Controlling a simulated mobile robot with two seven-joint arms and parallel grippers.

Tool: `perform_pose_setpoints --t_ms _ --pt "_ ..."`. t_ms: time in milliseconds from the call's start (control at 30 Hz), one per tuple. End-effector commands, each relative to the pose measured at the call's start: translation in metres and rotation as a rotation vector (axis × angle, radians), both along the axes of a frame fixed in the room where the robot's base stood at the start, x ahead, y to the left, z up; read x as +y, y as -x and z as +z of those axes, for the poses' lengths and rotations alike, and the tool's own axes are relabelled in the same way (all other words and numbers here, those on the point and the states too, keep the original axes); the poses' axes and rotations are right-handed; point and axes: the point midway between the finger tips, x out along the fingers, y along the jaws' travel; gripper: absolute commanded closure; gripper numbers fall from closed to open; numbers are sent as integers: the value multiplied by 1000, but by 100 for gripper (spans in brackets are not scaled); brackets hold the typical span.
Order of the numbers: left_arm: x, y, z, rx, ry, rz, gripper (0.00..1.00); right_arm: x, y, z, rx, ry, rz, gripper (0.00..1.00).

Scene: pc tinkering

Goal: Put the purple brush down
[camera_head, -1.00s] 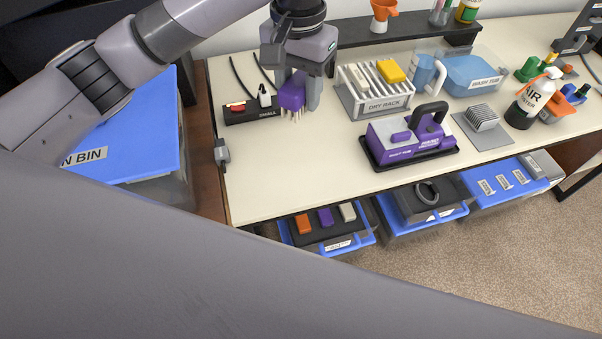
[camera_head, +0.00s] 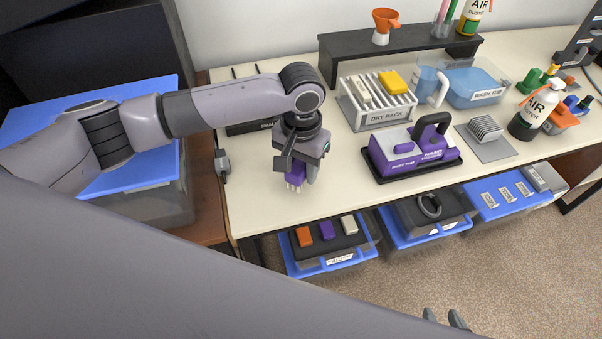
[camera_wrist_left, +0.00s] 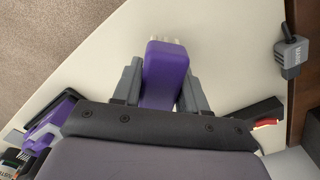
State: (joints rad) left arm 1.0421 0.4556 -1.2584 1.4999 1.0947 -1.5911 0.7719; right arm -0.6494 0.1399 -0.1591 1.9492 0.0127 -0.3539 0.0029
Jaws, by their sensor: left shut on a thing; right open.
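The purple brush (camera_head: 293,171) is held in my left gripper (camera_head: 298,176), over the left part of the cream worktable (camera_head: 255,200). Its pale bristles point down toward the tabletop; I cannot tell whether they touch it. In the left wrist view the purple brush (camera_wrist_left: 164,78) sits between the two grey fingers of the left gripper (camera_wrist_left: 158,88), which are shut on it. Only the fingertips of my right gripper (camera_head: 445,318) show, at the bottom edge of the head view, apart and empty, in front of the table.
A purple device on a black tray (camera_head: 412,165) stands right of the brush. Behind are a dry rack (camera_head: 376,112) and a wash tub (camera_head: 475,85). My arm partly hides a black small-parts holder (camera_head: 240,129). Bare tabletop lies around the brush. Blue-rimmed bins (camera_head: 330,262) sit below the front edge.

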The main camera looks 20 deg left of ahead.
Motion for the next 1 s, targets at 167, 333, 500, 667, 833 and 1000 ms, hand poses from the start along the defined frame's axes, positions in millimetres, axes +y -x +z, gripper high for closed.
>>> perform_pose_setpoints --t_ms 167,333,500,667,833,1000 --pt "0 0 -26 2 0 1 93 0 0 -3 0 0 0 57" --pt "0 0 -26 0 0 0 93 0 0 -3 0 0 0 57" --pt "0 0 -28 1 0 0 93 0 0 -1 0 0 0 57" --pt "0 0 -28 0 0 0 32 0 0 -2 0 0 0 57" --pt "0 0 -28 0 0 0 32 0 0 -2 0 0 0 57" --pt "0 0 -22 0 1 0 32 0 0 -2 0 0 0 57"
